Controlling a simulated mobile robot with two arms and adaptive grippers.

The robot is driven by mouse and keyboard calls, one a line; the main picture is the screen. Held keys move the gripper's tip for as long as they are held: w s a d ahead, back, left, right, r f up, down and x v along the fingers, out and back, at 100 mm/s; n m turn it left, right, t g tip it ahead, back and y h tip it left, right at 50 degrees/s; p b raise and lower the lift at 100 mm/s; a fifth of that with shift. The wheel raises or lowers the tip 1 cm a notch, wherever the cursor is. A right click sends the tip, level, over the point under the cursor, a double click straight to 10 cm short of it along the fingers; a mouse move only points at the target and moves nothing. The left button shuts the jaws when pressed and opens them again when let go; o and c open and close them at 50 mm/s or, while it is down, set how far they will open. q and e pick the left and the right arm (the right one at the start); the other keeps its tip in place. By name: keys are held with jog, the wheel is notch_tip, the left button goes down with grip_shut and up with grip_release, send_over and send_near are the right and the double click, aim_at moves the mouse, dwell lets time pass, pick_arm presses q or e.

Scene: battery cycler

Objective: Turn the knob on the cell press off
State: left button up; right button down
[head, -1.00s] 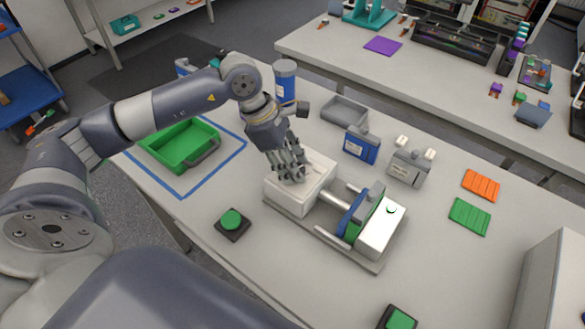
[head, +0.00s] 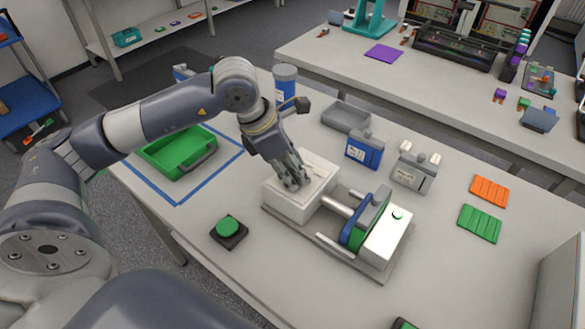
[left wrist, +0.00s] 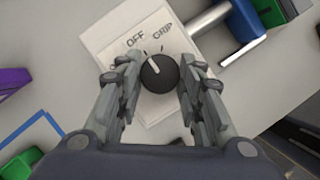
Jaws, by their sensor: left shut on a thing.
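The cell press (head: 395,240) stands on the near table, with a white block (head: 290,205) at its left end. In the left wrist view, a round black knob (left wrist: 160,74) sits on the block's white face (left wrist: 112,30). Its white pointer is angled up-left, roughly toward the OFF label; GRIP is printed to the right of OFF. Another label at the left is mostly hidden by a finger. My left gripper (head: 296,184) is over the block, its fingers on either side of the knob and shut on it; it also shows in the left wrist view (left wrist: 158,85). The right gripper is not visible.
A green button (head: 228,228) is left of the press. A green tray (head: 165,160) lies in a blue taped outline. Behind the press stand a blue box (head: 362,150), a grey box (head: 412,172) and a grey tray (head: 345,118). Orange (head: 489,190) and green (head: 480,223) pieces lie right.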

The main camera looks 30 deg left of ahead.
pick_arm(q)
jog(key=shift+r, duration=0.1)
jog(key=o, duration=1.1)
jog(key=shift+c, duration=0.2)
jog(key=v, duration=1.2)
